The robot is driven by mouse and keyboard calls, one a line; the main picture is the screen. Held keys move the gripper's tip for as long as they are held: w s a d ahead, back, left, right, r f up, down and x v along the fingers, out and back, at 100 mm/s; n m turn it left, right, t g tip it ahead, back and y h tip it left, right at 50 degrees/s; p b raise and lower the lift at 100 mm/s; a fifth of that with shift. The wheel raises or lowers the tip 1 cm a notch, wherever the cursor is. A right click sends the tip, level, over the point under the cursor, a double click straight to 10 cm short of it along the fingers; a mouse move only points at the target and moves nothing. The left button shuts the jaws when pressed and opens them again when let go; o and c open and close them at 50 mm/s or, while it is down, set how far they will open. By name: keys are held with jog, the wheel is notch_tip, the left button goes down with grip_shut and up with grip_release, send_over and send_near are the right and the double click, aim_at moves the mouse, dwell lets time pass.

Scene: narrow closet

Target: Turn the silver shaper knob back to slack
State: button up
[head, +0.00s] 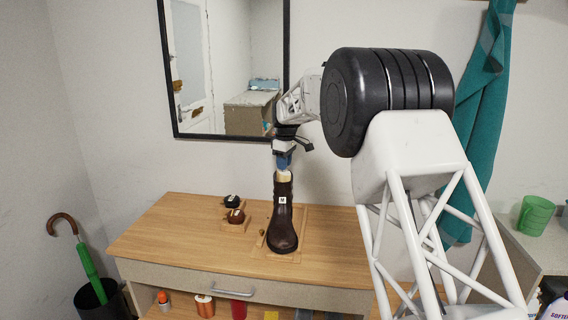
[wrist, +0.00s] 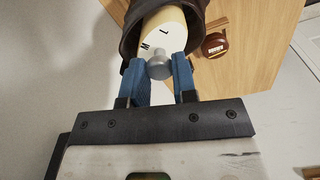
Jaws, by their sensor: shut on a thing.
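A dark brown boot (head: 283,222) stands upright on a wooden board on the cabinet top. A pale wooden shaper (head: 284,176) sticks out of its shaft. The silver knob (wrist: 159,67) sits at the edge of that face. My gripper (head: 284,161) comes down from above, and its blue fingers (wrist: 160,76) are shut on the knob, one on each side. The knob is hidden in the head view. Any pointer on the knob is not readable.
Two small round tins, one dark (head: 232,201) and one red-brown (head: 236,216), sit left of the boot. A black-framed mirror (head: 228,136) hangs behind. A green umbrella (head: 86,262) stands at far left.

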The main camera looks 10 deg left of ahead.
jog(key=shift+n, duration=0.6)
jog(key=o, duration=0.9)
jog(key=shift+o, duration=0.2)
jog(key=shift+d+r, duration=0.2)
jog(key=shift+r, duration=3.7)
jog(key=shift+s, duration=0.1)
